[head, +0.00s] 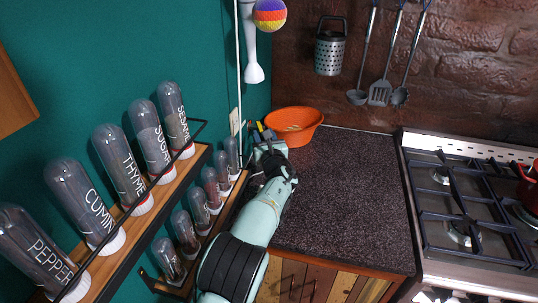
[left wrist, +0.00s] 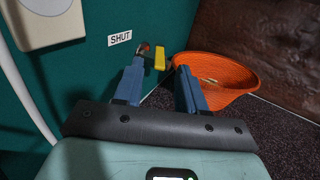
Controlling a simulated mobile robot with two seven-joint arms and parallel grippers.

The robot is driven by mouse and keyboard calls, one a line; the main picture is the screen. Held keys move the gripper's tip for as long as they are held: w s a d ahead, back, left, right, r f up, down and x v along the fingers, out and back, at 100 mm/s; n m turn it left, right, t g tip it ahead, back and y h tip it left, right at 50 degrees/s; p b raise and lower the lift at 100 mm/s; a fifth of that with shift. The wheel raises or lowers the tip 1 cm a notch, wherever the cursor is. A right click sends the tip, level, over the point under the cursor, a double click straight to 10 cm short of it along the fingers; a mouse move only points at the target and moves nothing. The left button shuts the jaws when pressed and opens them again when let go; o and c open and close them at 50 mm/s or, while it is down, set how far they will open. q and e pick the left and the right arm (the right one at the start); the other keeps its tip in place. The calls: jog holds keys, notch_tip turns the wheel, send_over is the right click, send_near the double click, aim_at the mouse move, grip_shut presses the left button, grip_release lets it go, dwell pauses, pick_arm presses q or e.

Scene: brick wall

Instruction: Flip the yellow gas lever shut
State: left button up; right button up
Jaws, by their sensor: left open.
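The yellow gas lever (left wrist: 160,57) shows in the left wrist view, on a small metal fitting (left wrist: 144,48) at the teal wall. Its flat handle stands roughly upright in that picture. A white label reading SHUT (left wrist: 120,38) is on the wall to its left. My left gripper (left wrist: 159,66) is open, with blue fingers, and the lever appears between the fingertips. I cannot tell whether a finger touches it. In the head view my left gripper (head: 262,130) reaches into the corner by the wall, and only a bit of yellow shows there. My right gripper is out of view.
An orange bowl (head: 294,120) stands close to the right of my left gripper. Shelves with labelled spice jars (head: 122,165) line the wall at left. The dark countertop (head: 345,195) is clear. A gas stove (head: 470,205) stands at right.

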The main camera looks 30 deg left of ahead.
pick_arm(q)
jog(key=b+v, duration=0.1)
jog(key=v, duration=0.7)
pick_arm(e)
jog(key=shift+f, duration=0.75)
pick_arm(q)
jog(key=shift+c, duration=0.8)
jog(key=n+g+y+p, duration=0.5)
jog(key=n+p, duration=0.4)
jog(key=n, duration=1.3)
send_near(259, 126)
jog(key=shift+n+g+h, duration=0.3)
jog(key=shift+g, duration=0.1)
jog(key=p+x, duration=0.4)
jog(key=x, duration=0.3)
jog(key=shift+w+a+r, duration=0.1)
jog(key=shift+a+r, duration=0.05)
jog(key=shift+r, duration=0.05)
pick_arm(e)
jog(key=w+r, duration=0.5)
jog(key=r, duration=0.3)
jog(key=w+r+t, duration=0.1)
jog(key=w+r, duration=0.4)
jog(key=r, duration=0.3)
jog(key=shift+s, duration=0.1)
